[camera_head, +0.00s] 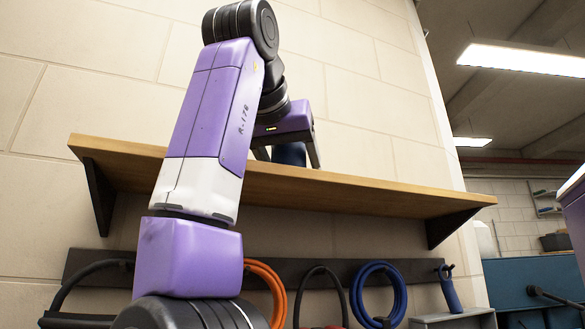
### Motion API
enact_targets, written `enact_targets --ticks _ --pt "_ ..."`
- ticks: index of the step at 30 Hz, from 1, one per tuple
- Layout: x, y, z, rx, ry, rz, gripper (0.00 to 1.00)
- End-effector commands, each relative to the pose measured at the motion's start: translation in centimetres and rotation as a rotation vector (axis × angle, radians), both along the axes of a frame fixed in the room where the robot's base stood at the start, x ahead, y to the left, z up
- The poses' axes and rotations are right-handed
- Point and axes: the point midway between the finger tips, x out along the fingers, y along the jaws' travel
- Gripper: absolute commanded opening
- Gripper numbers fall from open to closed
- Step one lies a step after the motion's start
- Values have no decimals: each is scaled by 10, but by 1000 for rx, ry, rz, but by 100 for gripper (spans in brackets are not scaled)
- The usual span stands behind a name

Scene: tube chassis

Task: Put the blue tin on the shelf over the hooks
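The long wooden shelf (370,191) is fixed to the wall on dark brackets, above a dark rail with hooks (330,268). The blue tin (289,154) is at the shelf, and its lower end is hidden behind the shelf's front edge. I cannot tell whether it rests on the board. My gripper (288,156) is over the tin with its fingers pointing down, one on each side of it. My arm partly covers the left finger. Whether the fingers press on the tin does not show clearly.
Below the shelf hang an orange coil (275,292), a blue coil (401,293), dark hoses and a blue-handled item (449,289). The shelf top looks clear on both sides of the tin, as far as this low view shows. A teal cabinet (535,285) stands at the right.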

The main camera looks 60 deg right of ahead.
Motion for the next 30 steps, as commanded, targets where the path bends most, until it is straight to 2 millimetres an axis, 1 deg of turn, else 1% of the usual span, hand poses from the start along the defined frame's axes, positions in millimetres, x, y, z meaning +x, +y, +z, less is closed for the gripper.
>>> enact_targets --ticks 2,10,13,17,24,27,30 --pt "0 0 0 0 0 0 82" --pt "0 0 0 1 0 0 82" --pt "-1 5 1 0 1 1 82" --pt "-7 20 8 -1 -1 2 82" --pt "-18 54 22 0 0 3 82" --pt "-21 63 27 0 -1 2 82" --pt "-22 67 29 1 0 1 82"
